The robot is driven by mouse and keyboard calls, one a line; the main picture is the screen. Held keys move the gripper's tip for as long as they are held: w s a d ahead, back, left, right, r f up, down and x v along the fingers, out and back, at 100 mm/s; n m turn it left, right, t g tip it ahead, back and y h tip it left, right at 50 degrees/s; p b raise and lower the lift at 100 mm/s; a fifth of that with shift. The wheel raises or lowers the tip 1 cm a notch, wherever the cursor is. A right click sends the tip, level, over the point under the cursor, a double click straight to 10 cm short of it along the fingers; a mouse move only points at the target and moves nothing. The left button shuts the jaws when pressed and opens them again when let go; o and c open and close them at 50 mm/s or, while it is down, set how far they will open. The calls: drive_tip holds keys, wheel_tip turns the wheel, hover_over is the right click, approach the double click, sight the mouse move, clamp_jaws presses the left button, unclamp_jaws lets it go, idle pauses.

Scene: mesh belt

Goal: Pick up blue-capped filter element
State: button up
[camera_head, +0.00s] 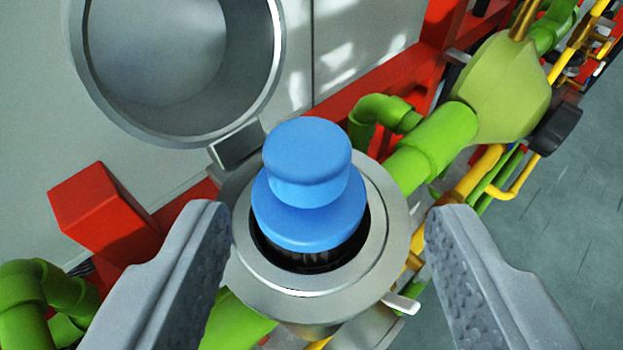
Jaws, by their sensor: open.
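The blue-capped filter element (308,190) sits in the round grey housing (385,250) in the middle of the view. Its blue knob and flange stand above the housing rim. A strip of its dark body shows below the flange, and the rest is hidden inside the housing. My gripper (330,222) is open, with one grey finger to the left of the housing and one to the right. Nothing is between the fingertips that they touch; the blue cap appears between them but apart from both.
The housing's round lid (185,125) stands open behind, at upper left. Green pipes (430,150) run from the housing to a valve body (500,88) at upper right. A red frame (105,210) and yellow pipes (470,172) lie close by. Grey floor (560,220) is clear at right.

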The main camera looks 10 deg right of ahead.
sight(304, 181)
drive_tip(key=shift+w+a+r+x, duration=0.1)
drive_tip(key=shift+a+x, duration=0.05)
drive_tip(key=shift+x, duration=0.8)
drive_tip(key=shift+w+a+r+x, duration=0.1)
drive_tip(key=shift+r+x, duration=0.05)
drive_tip(key=shift+x, duration=0.85)
drive_tip(key=shift+a+r+x, duration=0.1)
drive_tip(key=shift+a+x, duration=0.05)
drive_tip(key=shift+x, duration=0.8)
clamp_jaws()
